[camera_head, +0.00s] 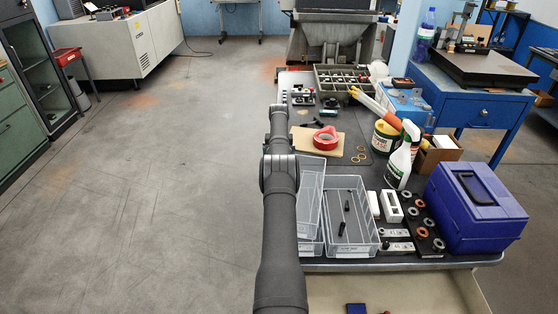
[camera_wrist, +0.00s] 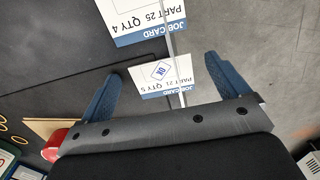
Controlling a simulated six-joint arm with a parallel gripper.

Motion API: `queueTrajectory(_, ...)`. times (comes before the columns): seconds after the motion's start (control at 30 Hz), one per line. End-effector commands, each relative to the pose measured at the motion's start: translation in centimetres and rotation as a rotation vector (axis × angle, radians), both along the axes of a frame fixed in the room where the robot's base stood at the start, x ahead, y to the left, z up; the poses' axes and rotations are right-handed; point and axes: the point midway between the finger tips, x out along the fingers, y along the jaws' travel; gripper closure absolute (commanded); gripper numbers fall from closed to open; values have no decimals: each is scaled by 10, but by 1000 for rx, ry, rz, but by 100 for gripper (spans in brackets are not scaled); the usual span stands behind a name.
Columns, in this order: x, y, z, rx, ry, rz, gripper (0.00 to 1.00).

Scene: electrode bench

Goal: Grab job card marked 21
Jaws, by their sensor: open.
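A second job card (camera_wrist: 145,18), "PART 25 QTY 4", lies beyond the fingertips at the top of the picture. I cannot make out either card in the head view, where my arm covers part of the bench edge.
A red tape roll (camera_head: 326,138) lies on a tan board (camera_head: 312,148), with several rings beside it. Clear trays (camera_head: 350,250), a spray bottle (camera_head: 399,168) and a blue-purple case (camera_head: 475,208) stand nearer. Open floor (camera_head: 150,200) lies left of the bench.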

Motion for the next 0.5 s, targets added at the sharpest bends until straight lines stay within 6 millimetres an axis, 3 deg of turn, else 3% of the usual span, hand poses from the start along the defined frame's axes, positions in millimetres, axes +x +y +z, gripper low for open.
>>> queueTrajectory(0.4,0,0,-2,0,0,0,7)
queueTrajectory(0.5,0,0,-2,0,0,0,27)
